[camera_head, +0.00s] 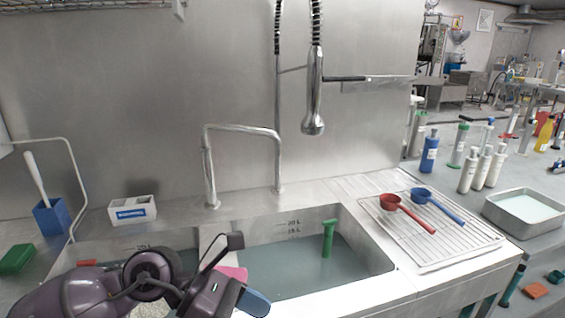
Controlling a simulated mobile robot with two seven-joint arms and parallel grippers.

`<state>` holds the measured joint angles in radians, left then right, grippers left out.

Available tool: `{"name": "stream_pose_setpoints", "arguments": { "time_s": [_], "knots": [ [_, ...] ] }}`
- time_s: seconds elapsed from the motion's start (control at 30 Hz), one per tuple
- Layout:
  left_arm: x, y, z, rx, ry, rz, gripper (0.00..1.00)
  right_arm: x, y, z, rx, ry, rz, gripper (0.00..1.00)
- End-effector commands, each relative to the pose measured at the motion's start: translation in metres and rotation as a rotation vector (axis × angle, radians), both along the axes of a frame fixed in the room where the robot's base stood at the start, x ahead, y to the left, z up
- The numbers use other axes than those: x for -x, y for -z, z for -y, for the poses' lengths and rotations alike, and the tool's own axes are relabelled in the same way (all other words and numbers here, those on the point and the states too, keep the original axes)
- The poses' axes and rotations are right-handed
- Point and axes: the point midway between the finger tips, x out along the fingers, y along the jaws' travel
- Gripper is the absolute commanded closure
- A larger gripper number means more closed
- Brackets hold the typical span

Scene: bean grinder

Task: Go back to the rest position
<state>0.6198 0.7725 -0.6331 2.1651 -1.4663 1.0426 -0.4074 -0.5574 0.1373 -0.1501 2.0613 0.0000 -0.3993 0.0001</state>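My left arm comes in at the bottom left, over the sink. My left gripper (246,270) appears open, its dark upper finger and blue-tipped lower finger spread apart. A pink item (235,273) shows partly behind the gripper; I cannot tell its full shape, but nothing appears clamped. My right gripper is not in view.
The double sink (380,263) holds water, with a green tool (328,240) standing in the right basin. A faucet (208,170) and hanging sprayer (313,100) rise behind. Red (410,215) and blue (440,206) scoops lie on the drainboard (462,247). A metal tray (493,211) stands farther right.

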Motion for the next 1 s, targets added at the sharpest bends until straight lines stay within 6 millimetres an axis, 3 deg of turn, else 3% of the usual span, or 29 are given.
{"name": "stream_pose_setpoints", "arguments": {
  "time_s": [0.1,0.27,0.4,0.53,0.67,0.77,0.87,1.0],
  "knots": [
    [0.008,-0.023,0.015,0.254,-0.117,-0.157,0.09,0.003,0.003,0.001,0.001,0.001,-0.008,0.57],
    [0.002,-0.054,0.015,0.572,-0.309,-0.383,0.09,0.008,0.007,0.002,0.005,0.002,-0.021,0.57],
    [-0.014,-0.072,-0.004,0.829,-0.505,-0.595,0.09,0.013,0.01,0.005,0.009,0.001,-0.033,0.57],
    [-0.032,-0.073,-0.034,1.048,-0.708,-0.798,0.09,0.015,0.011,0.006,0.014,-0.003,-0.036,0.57],
    [-0.047,-0.058,-0.073,1.246,-0.931,-1.005,0.09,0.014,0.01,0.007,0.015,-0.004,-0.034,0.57],
    [-0.053,-0.037,-0.105,1.382,-1.114,-1.165,0.09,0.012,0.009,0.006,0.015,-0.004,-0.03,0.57],
    [-0.051,-0.007,-0.137,1.505,-1.31,-1.324,0.09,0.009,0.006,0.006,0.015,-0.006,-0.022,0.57],
    [-0.034,0.044,-0.178,1.646,-1.604,-1.543,0.09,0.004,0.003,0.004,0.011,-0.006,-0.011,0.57]
  ]
}}
